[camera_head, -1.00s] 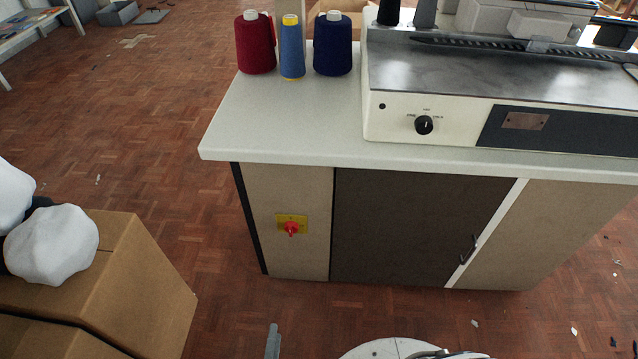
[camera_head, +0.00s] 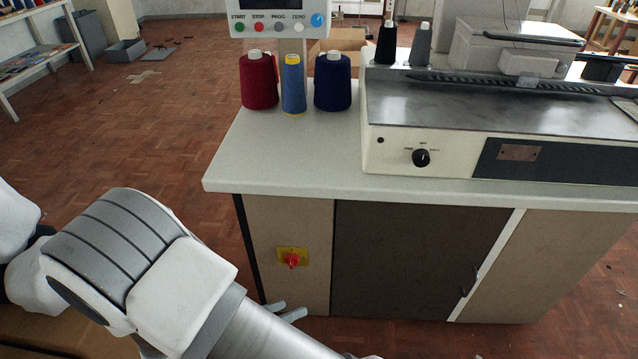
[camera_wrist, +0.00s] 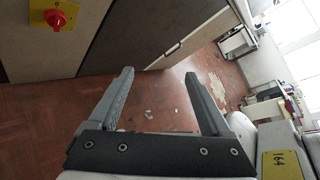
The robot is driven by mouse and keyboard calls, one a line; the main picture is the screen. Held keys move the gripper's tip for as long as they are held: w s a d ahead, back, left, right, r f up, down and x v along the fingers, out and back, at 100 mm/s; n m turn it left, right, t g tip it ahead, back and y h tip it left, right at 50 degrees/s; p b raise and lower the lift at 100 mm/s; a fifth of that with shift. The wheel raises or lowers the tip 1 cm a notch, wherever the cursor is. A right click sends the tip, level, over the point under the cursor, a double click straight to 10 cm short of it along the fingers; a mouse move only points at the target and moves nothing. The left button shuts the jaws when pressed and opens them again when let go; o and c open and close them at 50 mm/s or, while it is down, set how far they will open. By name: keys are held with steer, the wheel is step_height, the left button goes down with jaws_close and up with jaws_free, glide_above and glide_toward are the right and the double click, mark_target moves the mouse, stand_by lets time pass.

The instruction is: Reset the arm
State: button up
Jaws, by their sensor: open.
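My gripper (camera_wrist: 158,77) is open and empty in the wrist view, its two grey fingers spread apart above the parquet floor. In the head view, my grey and white arm (camera_head: 170,275) crosses the lower left. The red switch on a yellow plate (camera_head: 292,260) is on the cabinet front, above the fingers in the head view. It also shows at the upper left of the wrist view (camera_wrist: 54,18).
The white worktop (camera_head: 265,165) carries red, blue and navy thread cones (camera_head: 332,82) and a machine with a black knob (camera_head: 421,158). A control panel (camera_head: 277,20) stands behind the cones. Cardboard (camera_head: 40,335) is at lower left. Floor (camera_head: 130,150) left of the cabinet is open.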

steer(key=w+d+r+m+g+y, duration=0.1)
steer(key=d+r+m+g+y, duration=0.25)
steer(key=d+r+m, duration=0.4)
steer(key=d+r+m+g+y, duration=0.2)
steer(key=d+r+m+g, duration=0.25)
steer(key=r+m, duration=0.55)
steer(key=s+d+r+m+t+y, duration=0.6)
steer(key=d+r+m, duration=0.4)
steer(key=r+m, duration=0.45)
step_height(320, 180, up, 23)
steer(key=m+p, duration=0.1)
steer(key=p, duration=2.4)
steer(key=shift+s+a, duration=0.15)
steer(key=shift+a, duration=0.2)
